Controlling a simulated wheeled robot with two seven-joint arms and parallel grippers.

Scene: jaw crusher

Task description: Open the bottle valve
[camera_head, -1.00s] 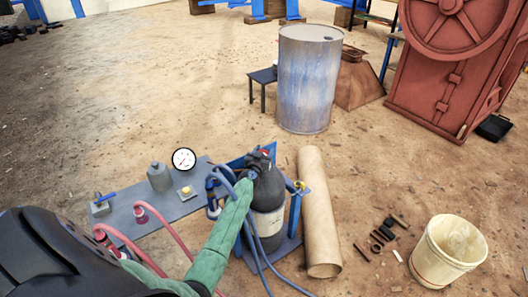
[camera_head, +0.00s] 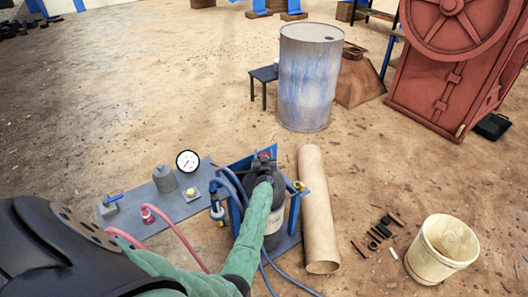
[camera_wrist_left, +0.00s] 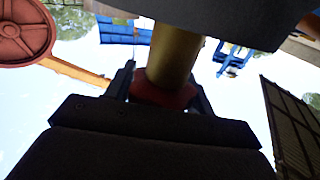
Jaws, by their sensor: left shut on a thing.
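The dark gas bottle (camera_head: 274,226) with a pale label stands upright in a blue frame in the head view. Its valve is at the top, largely hidden by my green-sleeved left arm and the gripper. My left gripper (camera_head: 265,160) is at the bottle top, with a bit of red showing there. In the left wrist view, the left gripper (camera_wrist_left: 165,98) is shut on the red valve knob (camera_wrist_left: 160,95), with a brass-coloured valve stem (camera_wrist_left: 174,55) beyond it. My right gripper is not in view.
Blue hoses (camera_head: 264,270) run by the bottle. A grey bench (camera_head: 184,206) with a round gauge (camera_head: 187,161) is to its left. A cardboard tube (camera_head: 318,215) lies close on the right, then a cream bucket (camera_head: 440,252). A barrel (camera_head: 309,80) stands behind on open ground.

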